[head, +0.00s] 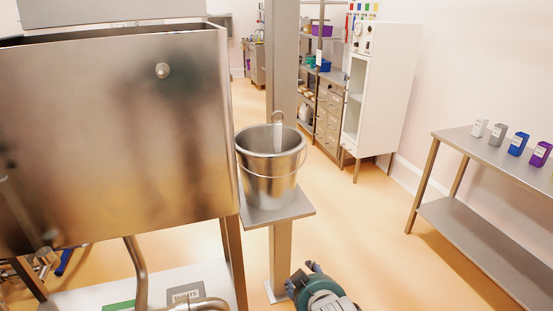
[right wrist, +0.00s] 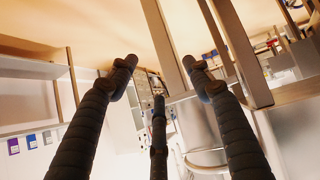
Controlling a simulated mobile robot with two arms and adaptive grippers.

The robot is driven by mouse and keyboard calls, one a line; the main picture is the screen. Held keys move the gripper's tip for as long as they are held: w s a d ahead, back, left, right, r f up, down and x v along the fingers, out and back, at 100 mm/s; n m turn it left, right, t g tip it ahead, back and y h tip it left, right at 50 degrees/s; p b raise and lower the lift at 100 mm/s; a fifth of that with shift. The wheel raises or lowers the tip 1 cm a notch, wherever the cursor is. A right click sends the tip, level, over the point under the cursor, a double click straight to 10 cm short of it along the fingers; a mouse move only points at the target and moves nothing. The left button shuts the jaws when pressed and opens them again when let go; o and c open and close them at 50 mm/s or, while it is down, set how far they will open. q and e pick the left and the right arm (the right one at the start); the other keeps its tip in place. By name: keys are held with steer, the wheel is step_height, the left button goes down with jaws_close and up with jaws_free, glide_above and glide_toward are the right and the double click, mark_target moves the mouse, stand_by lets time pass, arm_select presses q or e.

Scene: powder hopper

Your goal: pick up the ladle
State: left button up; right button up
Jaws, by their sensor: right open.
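The ladle (head: 278,135) stands upright in a steel bucket (head: 270,183), its flat handle and ring-shaped top showing above the rim. Its lower part is hidden inside the bucket. The bucket sits on a small steel stand (head: 297,208) beside the hopper (head: 120,140). My right gripper (head: 313,268) is at the bottom of the head view, below and to the right of the bucket, apart from it. In the right wrist view its fingers (right wrist: 160,72) are spread and empty, with the bucket (right wrist: 200,130) behind them. I cannot make out the ladle there. My left gripper is not in view.
The big steel hopper fills the left of the head view. A post (head: 283,70) rises behind the bucket. A steel table (head: 465,150) with several small coloured containers stands at the right. Open floor (head: 360,220) lies between table and stand.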

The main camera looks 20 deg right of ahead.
steer(key=w+r+m+t+h, duration=0.1)
steer(key=w+r+t, duration=0.1)
steer(key=w+r, duration=0.5)
steer(key=w+r+t, duration=0.2)
steer(key=w+r, duration=0.2)
steer(key=r, duration=0.5)
steer(key=m+t+h, duration=0.1)
steer(key=t, duration=0.3)
glide_toward(280, 134)
steer(key=w, duration=0.1)
steer(key=x, duration=0.1)
steer(key=p+x, duration=0.1)
steer(key=x, duration=0.3)
steer(key=shift+f+p, duration=0.25)
steer(key=shift+p, duration=0.1)
steer(key=p+x, duration=0.2)
steer(key=x, duration=0.2)
steer(key=shift+w+d+r, duration=0.15)
steer(key=shift+d, duration=0.05)
steer(key=shift+w+d+p, duration=0.1)
steer(key=shift+w+p, duration=0.25)
steer(key=shift+w, duration=0.15)
jaws_close()
